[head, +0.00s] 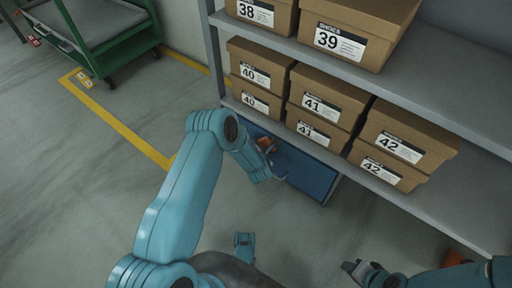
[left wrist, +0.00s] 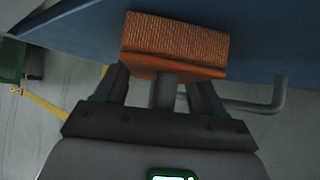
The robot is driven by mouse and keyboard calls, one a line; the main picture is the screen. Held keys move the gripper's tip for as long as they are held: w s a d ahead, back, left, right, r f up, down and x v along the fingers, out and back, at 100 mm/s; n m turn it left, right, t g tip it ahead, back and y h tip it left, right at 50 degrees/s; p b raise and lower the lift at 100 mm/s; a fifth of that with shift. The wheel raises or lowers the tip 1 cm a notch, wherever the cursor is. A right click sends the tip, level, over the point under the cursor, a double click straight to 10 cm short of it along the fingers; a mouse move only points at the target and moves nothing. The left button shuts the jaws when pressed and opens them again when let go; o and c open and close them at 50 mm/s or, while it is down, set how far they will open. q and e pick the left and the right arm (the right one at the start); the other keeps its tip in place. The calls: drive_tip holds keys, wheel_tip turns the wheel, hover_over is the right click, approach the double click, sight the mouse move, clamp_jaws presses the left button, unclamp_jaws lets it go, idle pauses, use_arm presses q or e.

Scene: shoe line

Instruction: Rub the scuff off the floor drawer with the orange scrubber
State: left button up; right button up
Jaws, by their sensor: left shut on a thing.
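The blue floor drawer (head: 312,178) sits under the lowest shelf; its blue face also fills the top of the left wrist view (left wrist: 270,38). A grey bar handle (left wrist: 268,107) shows on it. My left gripper (head: 266,158) is at the drawer's left part. It is shut on the orange scrubber (left wrist: 176,42), a ribbed block held against or very close to the blue face; contact cannot be told. The scrubber is small and partly hidden in the head view (head: 265,145). I cannot make out the scuff. My right gripper (head: 352,268) is low and away from the drawer; its jaws are unclear.
A grey shelf rack (head: 450,120) with several brown shoe boxes (head: 330,95) stands above the drawer. A green cart (head: 120,40) stands at the upper left. A yellow floor line (head: 120,128) runs near it. An orange item (head: 455,257) shows lower right.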

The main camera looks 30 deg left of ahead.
use_arm(q)
drive_tip(key=d, duration=1.1)
drive_tip(key=shift+s, duration=0.15)
idle(0.4)
drive_tip(key=d, duration=0.3)
drive_tip(key=shift+s+d+r, duration=0.1)
drive_tip(key=shift+s, duration=0.2)
drive_tip(key=shift+a, duration=1)
drive_tip(key=shift+w+a+r, duration=0.1)
drive_tip(key=shift+w+a, duration=0.1)
drive_tip(key=shift+a, duration=1.35)
drive_tip(key=shift+w+a+f, duration=0.1)
drive_tip(key=shift+w+a, duration=0.15)
drive_tip(key=shift+a, duration=1.25)
drive_tip(key=shift+w+a+r, duration=0.1)
drive_tip(key=shift+w+a, duration=0.1)
drive_tip(key=shift+a, duration=1.35)
